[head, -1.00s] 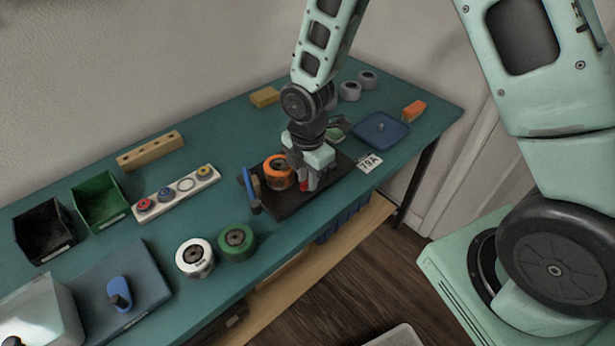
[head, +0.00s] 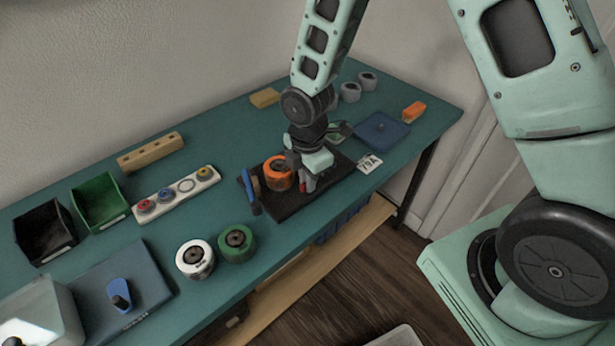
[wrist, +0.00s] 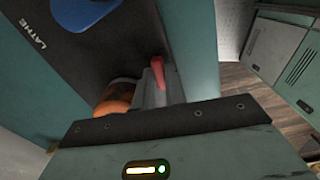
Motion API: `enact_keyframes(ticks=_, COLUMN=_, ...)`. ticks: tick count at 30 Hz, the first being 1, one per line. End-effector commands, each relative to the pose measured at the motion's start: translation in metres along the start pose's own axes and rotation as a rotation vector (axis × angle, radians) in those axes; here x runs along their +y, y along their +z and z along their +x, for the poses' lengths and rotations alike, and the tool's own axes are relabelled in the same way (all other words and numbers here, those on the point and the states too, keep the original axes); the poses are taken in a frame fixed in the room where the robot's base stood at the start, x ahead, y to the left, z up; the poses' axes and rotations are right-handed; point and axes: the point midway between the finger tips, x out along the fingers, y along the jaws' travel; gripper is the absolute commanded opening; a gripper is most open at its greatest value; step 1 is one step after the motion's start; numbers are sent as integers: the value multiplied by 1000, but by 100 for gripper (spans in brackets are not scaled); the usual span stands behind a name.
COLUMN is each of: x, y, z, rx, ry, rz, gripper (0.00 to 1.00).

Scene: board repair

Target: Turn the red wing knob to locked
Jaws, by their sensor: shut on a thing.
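The red wing knob (head: 310,185) shows as a small red piece beneath my gripper (head: 309,181), low over a black board (head: 288,209) in the head view. In the wrist view, a red wing (wrist: 158,72) sticks out at the grey fingers of my gripper (wrist: 153,88). The jaws are shut on the knob. Most of the knob is hidden by the fingers, and I cannot read any locked mark.
An orange roll (head: 278,172) stands close left of my gripper. A blue-handled piece (head: 255,184) is at the board's left end. A 79A card (head: 370,163) lies to the right. White (head: 194,258) and green (head: 237,243) rolls stand front left.

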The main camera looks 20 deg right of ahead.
Motion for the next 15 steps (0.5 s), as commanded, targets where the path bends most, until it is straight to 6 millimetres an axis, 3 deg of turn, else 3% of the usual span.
enact_keyframes(ticks=15, x=1, y=0, z=-1, rx=0, ry=1, rz=461, gripper=0)
